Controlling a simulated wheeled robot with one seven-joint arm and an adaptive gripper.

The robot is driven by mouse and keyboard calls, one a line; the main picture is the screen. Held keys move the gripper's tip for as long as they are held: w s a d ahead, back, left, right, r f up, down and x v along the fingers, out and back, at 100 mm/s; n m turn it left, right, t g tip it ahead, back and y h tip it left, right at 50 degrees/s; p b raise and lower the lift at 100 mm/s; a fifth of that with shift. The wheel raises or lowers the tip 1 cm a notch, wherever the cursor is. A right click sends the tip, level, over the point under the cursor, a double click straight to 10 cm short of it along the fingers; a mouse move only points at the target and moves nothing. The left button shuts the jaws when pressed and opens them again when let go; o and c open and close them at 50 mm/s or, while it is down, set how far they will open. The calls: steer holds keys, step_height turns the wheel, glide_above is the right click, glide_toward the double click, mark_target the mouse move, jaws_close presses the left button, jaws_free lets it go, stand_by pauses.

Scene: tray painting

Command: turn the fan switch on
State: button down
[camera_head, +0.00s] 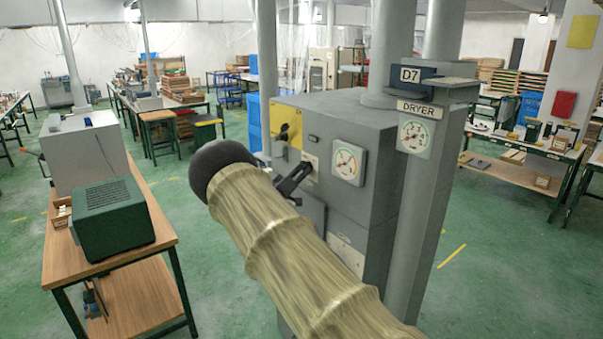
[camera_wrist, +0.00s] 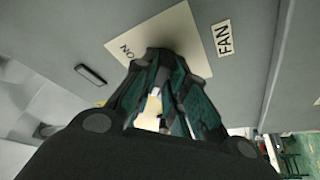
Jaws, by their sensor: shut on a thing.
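The fan switch's pale plate (camera_wrist: 196,53) is on a grey panel in the wrist view, with "ON" lettering and a "FAN" label (camera_wrist: 224,38) beside it. My gripper (camera_wrist: 163,62) is against the middle of this plate, its fingers shut on the fan switch. The fingers hide the switch itself, so its position cannot be seen. In the head view my gripper (camera_head: 304,170) reaches the front of the grey dryer cabinet (camera_head: 345,108), at the pale plate (camera_head: 311,160) below the yellow panel.
A yellow panel with a dark handle (camera_head: 284,132) is just above left of my gripper. A round gauge (camera_head: 348,163) is close on the right. A wooden bench (camera_head: 145,222) with a green box (camera_head: 112,218) stands left.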

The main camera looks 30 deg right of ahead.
steer(key=shift+f+m+b, duration=0.25)
steer(key=shift+m+b, duration=0.05)
steer(key=shift+b, duration=0.5)
steer(key=shift+w+m+g+h+b, duration=0.2)
steer(key=shift+m+g+b, duration=1.8)
steer(key=shift+m+b, duration=2.4)
steer(key=shift+w+m+g+h+b, duration=0.2)
steer(key=shift+m+g+b, duration=1.8)
steer(key=shift+m+b, duration=2.4)
steer(key=shift+w+m+g+h+b, duration=0.15)
steer(key=shift+m+g+b, duration=1.85)
steer(key=shift+m+b, duration=2.4)
steer(key=shift+r+n+b, duration=0.1)
steer(key=shift+n+b, duration=0.6)
steer(key=shift+b, duration=0.25)
steer(key=c, duration=1.4)
jaws_free()
steer(key=shift+c, duration=0.2)
steer(key=shift+w+a, duration=0.1)
steer(key=shift+a, duration=0.05)
steer(key=v, duration=1.1)
steer(key=shift+a, duration=0.4)
